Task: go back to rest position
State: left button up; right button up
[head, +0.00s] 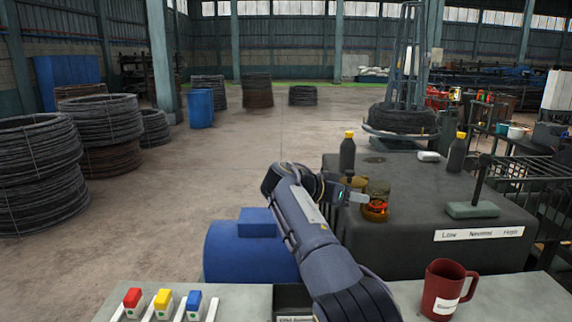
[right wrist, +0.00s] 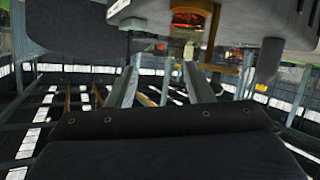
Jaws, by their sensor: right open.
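My right arm reaches forward from the bottom of the head view. Its gripper (head: 358,196) is beside the left edge of the dark grey machine top (head: 420,190), close to a small glass jar with a glowing orange-red inside (head: 375,208). The right wrist view shows its two fingers (right wrist: 160,88) spread apart with nothing held between them. That view is turned over, with the jar (right wrist: 187,20) beyond the fingers near the top. I cannot tell whether the gripper touches the jar. My left gripper is not in view.
Bottles with yellow caps (head: 347,155) (head: 457,155) and a lever on a grey-green base (head: 472,209) stand on the machine. A red mug (head: 445,288) and red, yellow and blue levers (head: 163,301) are nearest. A blue drum (head: 245,252) is left of my arm. Open floor lies farther left.

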jog(key=s+d+f+n+g+y, duration=0.2)
jog(key=s+d+f+y, duration=0.2)
jog(key=s+d, duration=0.35)
jog(key=s+d+f+n+g+y, duration=0.1)
jog(key=s+d+f+y, duration=0.25)
jog(key=s+d, duration=0.45)
jog(key=s+a+f+n+t+y, duration=0.1)
jog(key=s+a+f+n+y, duration=0.1)
jog(key=s, duration=0.6)
jog(key=s+a+f+n+y, duration=0.1)
jog(key=s+a+f+y, duration=0.15)
jog(key=s, duration=0.45)
jog(key=s+a+f+n+t+y, duration=0.1)
jog(key=s+a+n+y, duration=0.15)
jog(key=s, duration=0.55)
jog(key=s+a+f+y+b, duration=0.1)
jog(key=s+a+f+b, duration=0.2)
jog(key=s+f, duration=0.3)
notch_tip(320, 180, down, 3)
jog(key=shift+a+r+b, duration=0.1)
jog(key=shift+a+b, duration=0.2)
jog(key=shift+b, duration=0.25)
